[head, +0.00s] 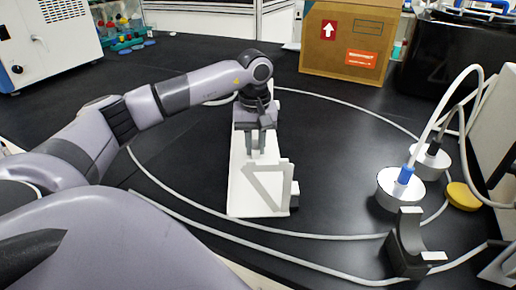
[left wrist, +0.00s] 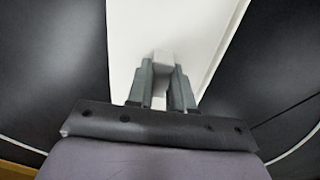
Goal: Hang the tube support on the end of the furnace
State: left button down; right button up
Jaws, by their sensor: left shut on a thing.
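A long white flat body (head: 238,190) lies on the black bench in the middle of the head view. A grey-edged triangular bracket (head: 270,188) is at its near end. My left gripper (head: 262,148) points down over this body, shut on a small pale block. In the left wrist view the block (left wrist: 163,63) sits between the fingertips, with the white surface (left wrist: 140,25) behind it. I cannot tell whether the block belongs to the bracket. A dark grey piece with a curved cradle (head: 405,245) stands apart at the lower right; I cannot tell which piece is the tube support.
A pale hose (head: 345,104) loops across the bench around the white body. Two white round caps (head: 400,190) with tubes and a yellow disc (head: 462,196) are at right. A cardboard box (head: 345,45) stands at the back. The bench left of the white body is mostly clear.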

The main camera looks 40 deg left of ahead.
aim_at(256, 145)
pick_arm(q)
jog(key=shift+r, duration=0.1)
notch_tip(256, 145, up, 7)
jog(key=p, duration=0.6)
dwell(0.3)
